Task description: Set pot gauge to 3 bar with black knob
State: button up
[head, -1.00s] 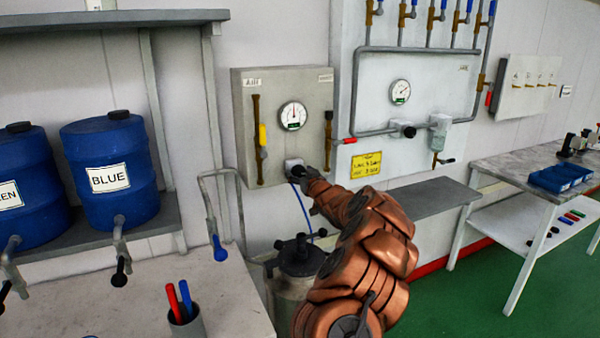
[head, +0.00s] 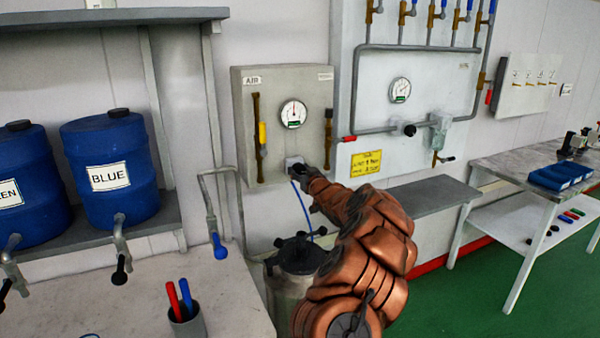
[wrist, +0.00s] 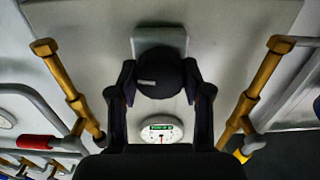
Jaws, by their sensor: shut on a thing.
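The black knob (wrist: 160,74) sits on a pale block at the bottom of the grey AIR panel (head: 245,110). My gripper (wrist: 160,88) is shut on the knob, with one finger on each side in the wrist view. In the head view my gripper (head: 303,172) reaches the knob from the lower right and mostly hides it. The pot gauge (head: 293,113) is a round white dial above the knob. Its needle points roughly upward, and its numbers are too small to read. The gauge also shows upside down in the wrist view (wrist: 162,131).
Brass valves flank the gauge, the left one with a yellow handle (head: 262,134). A metal pot (head: 296,268) stands below with a blue hose. Another gauge (head: 400,90) and black knob (head: 410,130) are on the white panel right, above a yellow sign (head: 366,163). Blue barrels (head: 108,168) stand left.

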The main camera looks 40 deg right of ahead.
jog(key=b, duration=0.1)
jog(key=n+b, duration=0.1)
jog(key=shift+f+b, duration=0.25)
jog(key=shift+b, duration=0.05)
jog(key=n+b, duration=0.2)
jog(key=b, duration=0.1)
jog(key=shift+r+n, duration=0.1)
jog(key=shift+n, duration=0.3)
jog(key=shift+r+n+b, duration=0.2)
jog(key=shift+n+b, duration=0.25)
jog(key=shift+n, duration=0.15)
jog(key=o, duration=1.2)
jog(key=shift+c, duration=0.2)
jog(key=shift+s+a, duration=0.1)
jog(key=shift+s, duration=0.5)
jog(key=v, duration=1)
jog(key=shift+s+a, duration=0.3)
